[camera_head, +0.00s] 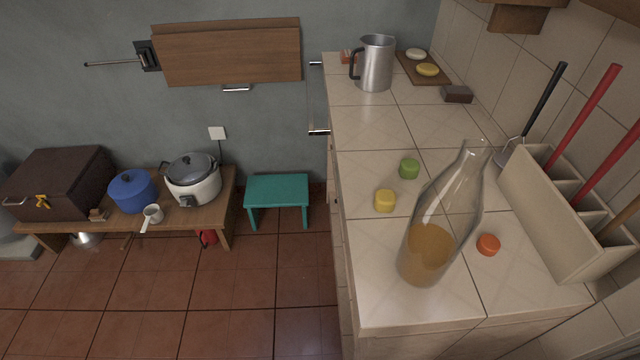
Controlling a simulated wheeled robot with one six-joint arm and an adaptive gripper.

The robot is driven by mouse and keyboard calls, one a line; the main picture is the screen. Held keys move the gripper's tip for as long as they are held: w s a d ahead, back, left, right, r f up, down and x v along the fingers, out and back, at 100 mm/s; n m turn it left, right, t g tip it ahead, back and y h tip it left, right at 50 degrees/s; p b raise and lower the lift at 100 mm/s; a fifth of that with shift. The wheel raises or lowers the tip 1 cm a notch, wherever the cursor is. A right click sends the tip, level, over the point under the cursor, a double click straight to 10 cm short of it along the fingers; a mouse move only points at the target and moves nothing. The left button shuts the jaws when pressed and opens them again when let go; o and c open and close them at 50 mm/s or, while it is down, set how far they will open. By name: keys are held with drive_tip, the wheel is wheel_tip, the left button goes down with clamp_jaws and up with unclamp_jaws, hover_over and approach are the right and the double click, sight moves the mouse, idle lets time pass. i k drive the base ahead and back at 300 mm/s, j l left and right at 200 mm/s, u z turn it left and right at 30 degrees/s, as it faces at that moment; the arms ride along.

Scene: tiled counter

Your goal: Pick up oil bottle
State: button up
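The oil bottle (429,252) is clear glass with amber liquid in its lower part. It stands upright near the front of the tiled counter, its neck leaning to the upper right in the picture. No cap shows on its mouth. My gripper is not in the head view, and nothing is seen touching the bottle.
On the tiled counter (388,264), a yellow cap (385,200), a green cap (409,168) and an orange cap (488,244) lie around the bottle. A utensil holder (545,215) stands right. A metal jug (376,63) stands at the back. A low bench (222,216) and teal stool (277,190) are left.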

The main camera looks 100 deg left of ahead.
sight(447, 210)
drive_tip(key=k+j+u, duration=0.2)
drive_tip(key=k+u, duration=0.2)
drive_tip(key=k+j+u, duration=0.35)
drive_tip(key=j+u, duration=0.1)
drive_tip(key=u, duration=0.25)
drive_tip(key=k+j+u, duration=0.1)
drive_tip(key=u, duration=0.2)
drive_tip(key=l+u, duration=0.15)
drive_tip(key=u, duration=0.25)
drive_tip(key=l+u, duration=0.15)
drive_tip(key=l, duration=0.45)
drive_tip(key=i+l+z, duration=0.15)
drive_tip(key=l+z, duration=0.2)
drive_tip(key=i+l+z, duration=0.15)
drive_tip(key=l+z, duration=0.2)
drive_tip(key=i+z, duration=0.1)
drive_tip(key=z, duration=0.25)
drive_tip(key=k+j+z, duration=0.55)
drive_tip(key=k+l, duration=0.05)
drive_tip(key=l, duration=0.05)
